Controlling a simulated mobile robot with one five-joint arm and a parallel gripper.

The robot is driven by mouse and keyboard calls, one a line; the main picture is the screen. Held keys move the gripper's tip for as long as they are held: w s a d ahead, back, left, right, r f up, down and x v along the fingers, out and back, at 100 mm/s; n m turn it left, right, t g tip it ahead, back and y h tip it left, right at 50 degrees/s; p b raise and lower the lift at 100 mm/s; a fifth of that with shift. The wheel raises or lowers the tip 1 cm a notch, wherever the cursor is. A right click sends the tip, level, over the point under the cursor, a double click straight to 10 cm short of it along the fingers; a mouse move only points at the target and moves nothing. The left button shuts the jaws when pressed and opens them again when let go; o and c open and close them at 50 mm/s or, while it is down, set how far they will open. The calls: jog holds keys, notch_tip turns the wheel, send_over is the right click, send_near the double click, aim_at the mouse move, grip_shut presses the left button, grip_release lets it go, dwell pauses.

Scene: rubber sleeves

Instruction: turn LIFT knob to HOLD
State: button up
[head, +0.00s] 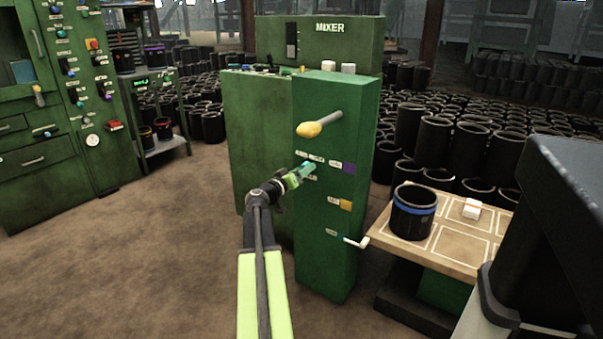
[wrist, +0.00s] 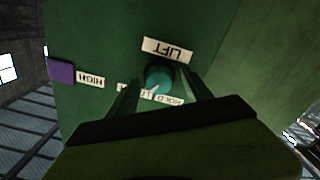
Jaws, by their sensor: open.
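The LIFT knob is a round teal knob (wrist: 160,77) with a pale pointer mark, on the green mixer panel (head: 325,232). In the wrist view the LIFT label (wrist: 167,50) reads upside down above it. The HOLD label (wrist: 171,101) is below it to the right, and a partly hidden label (wrist: 130,90) is to its left. The pointer mark slants down-left, roughly between these two labels. My gripper (wrist: 164,84) is open, with one finger on each side of the knob. I cannot tell whether they touch it. In the head view my gripper (head: 304,171) is at the panel and largely covers the knob.
A yellow-ended lever (head: 311,129) sticks out above my gripper. A white-handled crank (head: 357,242) juts out low. A table (head: 453,253) with a black sleeve (head: 413,218) stands to the right.

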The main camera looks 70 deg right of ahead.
grip_shut()
dwell(0.4)
jog(key=shift+r+n, duration=0.1)
jog(key=shift+n, duration=0.2)
jog(key=shift+n, duration=5.7)
